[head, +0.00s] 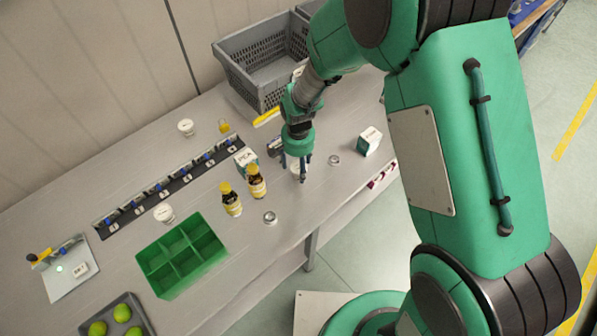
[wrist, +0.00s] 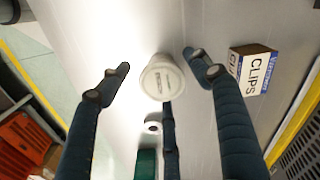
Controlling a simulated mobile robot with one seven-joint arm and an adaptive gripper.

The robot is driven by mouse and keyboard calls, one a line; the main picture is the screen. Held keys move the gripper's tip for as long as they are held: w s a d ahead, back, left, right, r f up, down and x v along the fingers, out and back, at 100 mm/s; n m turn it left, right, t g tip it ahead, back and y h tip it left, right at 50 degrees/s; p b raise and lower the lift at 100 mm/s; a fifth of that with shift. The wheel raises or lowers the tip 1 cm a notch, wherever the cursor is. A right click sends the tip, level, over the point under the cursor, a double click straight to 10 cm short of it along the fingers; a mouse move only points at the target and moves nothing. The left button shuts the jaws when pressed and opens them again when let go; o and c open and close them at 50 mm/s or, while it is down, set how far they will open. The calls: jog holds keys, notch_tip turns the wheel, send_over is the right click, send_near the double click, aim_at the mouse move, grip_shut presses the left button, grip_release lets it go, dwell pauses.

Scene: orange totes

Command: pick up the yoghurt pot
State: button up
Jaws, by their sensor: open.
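The yoghurt pot, a round white tub with a printed lid, stands upright on the table between my fingers in the wrist view (wrist: 161,80). In the head view the white pot (head: 300,175) is partly hidden by the fingers. My gripper (head: 297,168) points down over the pot, and its fingers are spread. In the wrist view my gripper (wrist: 157,75) has one finger to the left of the pot, one to the right and one below it in the picture. I see no clear contact.
A clips box (wrist: 252,70) stands close to the right finger. Two brown bottles (head: 257,183), a tea box (head: 246,160), small metal rings (head: 334,160) and a white-green box (head: 369,141) stand nearby. A grey crate (head: 262,65) is behind; a green divided tray (head: 180,255) is left.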

jog(key=shift+f, duration=0.5)
jog(key=c, duration=1.2)
jog(key=shift+r, duration=0.15)
jog(key=shift+c, duration=0.2)
jog(key=shift+r, duration=0.6)
notch_tip(320, 180, up, 2)
jog(key=shift+r, duration=0.1)
jog(key=s+d, duration=0.3)
jog(key=s, duration=0.4)
jog(key=s+d+r+p, duration=0.1)
jog(key=s+d, duration=0.2)
jog(key=s, duration=0.4)
jog(key=shift+s+d+r, duration=0.15)
jog(key=shift+s+d, duration=0.05)
jog(key=shift+s, duration=0.15)
